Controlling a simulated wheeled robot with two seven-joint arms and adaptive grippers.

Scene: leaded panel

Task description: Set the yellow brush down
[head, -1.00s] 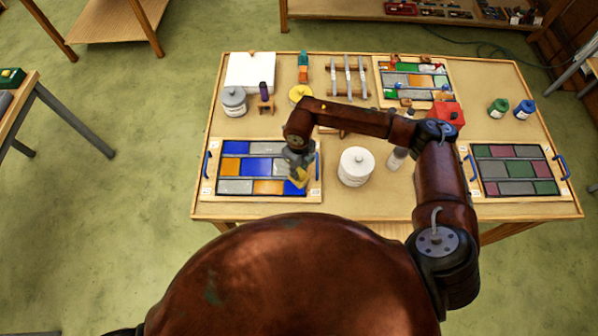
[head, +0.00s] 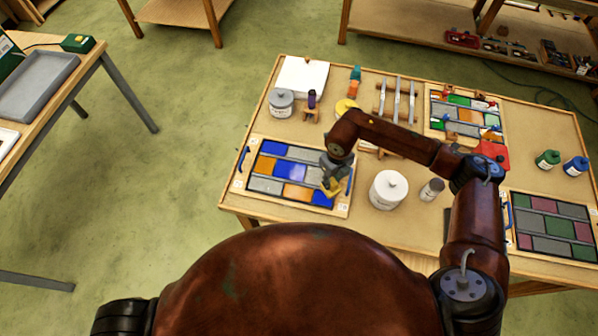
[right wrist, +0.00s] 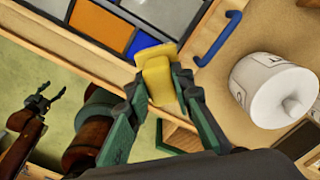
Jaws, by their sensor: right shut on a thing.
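My right gripper (head: 333,182) is shut on the yellow brush (right wrist: 158,74) and holds it at the right part of the near-left leaded panel (head: 268,187). In the right wrist view the gripper's dark green fingers (right wrist: 160,98) stand on either side of the brush. The brush's wide end overlaps the panel's wooden edge in that view; whether it touches is unclear. The panel has blue, orange, grey and white panes. My left gripper (right wrist: 50,97) shows at the left of the right wrist view, empty with its fingers apart, well away from the panel.
A white lidded jar (head: 388,190) stands right of the panel, with a small grey bottle (head: 432,190) beside it. A blue handle (right wrist: 218,40) lies at the panel's right side. Another panel (head: 552,228) lies at the right. Bare tabletop (head: 375,228) shows near the front edge.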

